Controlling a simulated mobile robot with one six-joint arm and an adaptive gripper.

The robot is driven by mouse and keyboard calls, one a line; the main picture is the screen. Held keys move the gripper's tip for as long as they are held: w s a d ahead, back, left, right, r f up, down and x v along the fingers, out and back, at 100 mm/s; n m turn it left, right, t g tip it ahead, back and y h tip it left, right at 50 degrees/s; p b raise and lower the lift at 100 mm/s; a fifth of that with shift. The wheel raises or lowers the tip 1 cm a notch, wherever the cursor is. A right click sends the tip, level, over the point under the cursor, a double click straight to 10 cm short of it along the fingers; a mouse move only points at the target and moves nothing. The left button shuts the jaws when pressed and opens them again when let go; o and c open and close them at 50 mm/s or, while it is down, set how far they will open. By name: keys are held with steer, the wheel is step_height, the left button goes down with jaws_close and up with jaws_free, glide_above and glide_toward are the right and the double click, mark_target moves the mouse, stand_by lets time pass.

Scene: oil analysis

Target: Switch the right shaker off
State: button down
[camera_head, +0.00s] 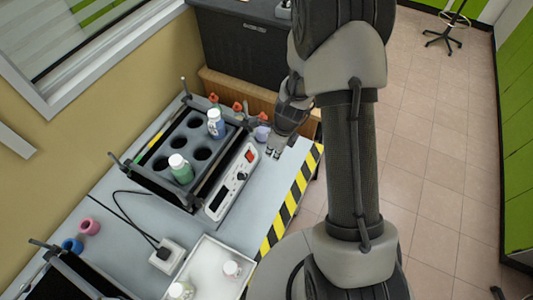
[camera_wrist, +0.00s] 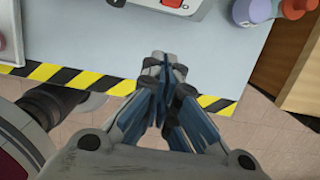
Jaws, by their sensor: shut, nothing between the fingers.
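The right shaker (camera_head: 232,182) stands on the grey bench in the head view. It has a dark rack and a white front panel with a red element (camera_head: 250,155) and a dark knob. Two bottles, one blue-labelled (camera_head: 215,124) and one green (camera_head: 181,170), stand in the rack. The panel's edge (camera_wrist: 150,8) with a red part (camera_wrist: 172,3) shows at the top of the wrist view. My gripper (camera_head: 272,152) is shut and empty, right of the panel and apart from it. Its closed fingertips also show in the wrist view (camera_wrist: 161,62). The power state is unclear.
Another shaker (camera_head: 75,282) is partly visible lower left. A white tray (camera_head: 215,270) with bottles and a power socket (camera_head: 168,256) lie between. A purple cap (camera_head: 262,133) and several red ones stand near my gripper. Striped tape (camera_head: 290,200) marks the bench edge.

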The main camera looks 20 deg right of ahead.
steer(key=shift+s+d+r+p, duration=0.2)
steer(key=shift+d+r, duration=0.05)
steer(key=shift+r, duration=0.45)
steer(key=shift+s+d+r+p, duration=0.2)
steer(key=shift+s+r, duration=0.05)
steer(key=shift+r, duration=0.4)
steer(key=shift+s+d+r+p, duration=0.2)
steer(key=shift+d+r, duration=0.05)
steer(key=shift+r, duration=0.45)
steer(key=s+a+r+n+t+b, duration=0.1)
steer(key=s+a+r+n, duration=0.15)
steer(key=r+n, duration=0.5)
steer(key=s+a+r+n+t+b, duration=0.1)
steer(key=s+a+r+n, duration=0.3)
steer(key=r, duration=0.7)
steer(key=s+d+r+n, duration=0.1)
steer(key=s+r+n, duration=0.3)
steer(key=s+n, duration=0.3)
steer(key=s+r+n+t+h+b, duration=0.1)
steer(key=s+r+n, duration=0.3)
steer(key=s+n, duration=0.3)
steer(key=shift+d+n+b, duration=0.3)
steer(key=shift+d+n, duration=0.05)
steer(key=shift+n, duration=0.4)
